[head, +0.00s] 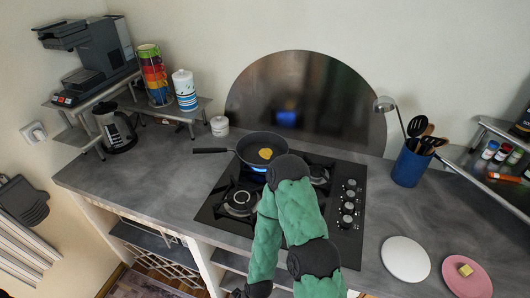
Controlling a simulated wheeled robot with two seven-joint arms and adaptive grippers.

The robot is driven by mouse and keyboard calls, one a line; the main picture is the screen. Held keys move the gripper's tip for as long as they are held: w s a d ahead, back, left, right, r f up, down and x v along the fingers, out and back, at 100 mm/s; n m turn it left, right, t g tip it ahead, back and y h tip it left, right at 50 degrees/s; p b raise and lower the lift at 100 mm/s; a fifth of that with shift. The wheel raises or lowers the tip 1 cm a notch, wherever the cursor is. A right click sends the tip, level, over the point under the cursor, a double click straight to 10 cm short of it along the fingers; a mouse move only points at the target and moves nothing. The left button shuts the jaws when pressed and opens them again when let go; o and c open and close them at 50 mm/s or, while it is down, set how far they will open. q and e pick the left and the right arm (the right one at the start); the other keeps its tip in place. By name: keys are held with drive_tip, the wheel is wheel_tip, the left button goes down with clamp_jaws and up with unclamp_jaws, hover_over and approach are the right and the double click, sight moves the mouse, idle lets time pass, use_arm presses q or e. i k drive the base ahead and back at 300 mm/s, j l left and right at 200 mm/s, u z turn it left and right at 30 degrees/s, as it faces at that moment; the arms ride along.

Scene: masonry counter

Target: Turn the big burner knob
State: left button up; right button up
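The black hob (222,215) is set into the grey counter. A column of several silver knobs (347,208) runs along its right side; I cannot tell which one belongs to the big burner. A front left burner (240,201) and a back right burner (318,175) show. A black frying pan (247,145) with something yellow (265,153) in it stands over the back left burner, with blue flame under its front edge. My green and black arm reaches over the middle of the hob, left of the knobs, and hides part of it. No gripper fingers show.
A blue utensil pot (408,167) stands right of the hob. A white plate (405,260) and a pink plate (466,278) with a yellow piece lie front right. A coffee maker (116,128), stacked cups (154,75) and a canister (184,90) are left.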

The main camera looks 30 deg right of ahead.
sight(349, 197)
drive_tip(key=z, duration=2)
drive_tip(key=k+u, duration=0.2)
drive_tip(key=i+j, duration=0.05)
drive_tip(key=i, duration=0.05)
